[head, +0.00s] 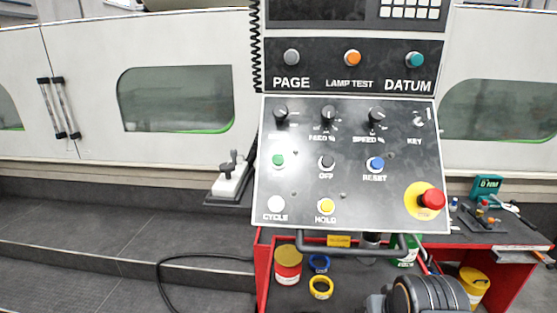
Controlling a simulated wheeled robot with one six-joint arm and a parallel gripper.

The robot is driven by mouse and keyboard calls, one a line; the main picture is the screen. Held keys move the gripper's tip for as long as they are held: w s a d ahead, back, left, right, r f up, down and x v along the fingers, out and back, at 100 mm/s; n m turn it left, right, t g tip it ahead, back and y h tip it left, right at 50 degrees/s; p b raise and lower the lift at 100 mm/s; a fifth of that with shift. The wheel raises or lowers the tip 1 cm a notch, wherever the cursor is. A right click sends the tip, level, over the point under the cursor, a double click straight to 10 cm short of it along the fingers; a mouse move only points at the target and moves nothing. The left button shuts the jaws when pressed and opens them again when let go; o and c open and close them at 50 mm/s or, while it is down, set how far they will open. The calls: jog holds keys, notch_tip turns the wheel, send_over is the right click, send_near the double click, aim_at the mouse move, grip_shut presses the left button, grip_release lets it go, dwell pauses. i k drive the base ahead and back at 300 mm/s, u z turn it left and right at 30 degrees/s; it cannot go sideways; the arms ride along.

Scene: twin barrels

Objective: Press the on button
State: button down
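My gripper itself does not show.
A white CYCLE button (276,203), a yellow HOLD button (326,206) and a red emergency stop (433,199) share the panel. Knobs line its top. A grey handle bar (340,249) runs below it. A red bench (510,285) with cans and tape stands underneath. Space before the panel looks clear.

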aim_at(277, 159)
jog(key=z, duration=2.4)
jog(key=k, duration=1.45)
jog(key=u, duration=2.15)
jog(key=i, duration=0.5)
jog(key=u, duration=0.05)
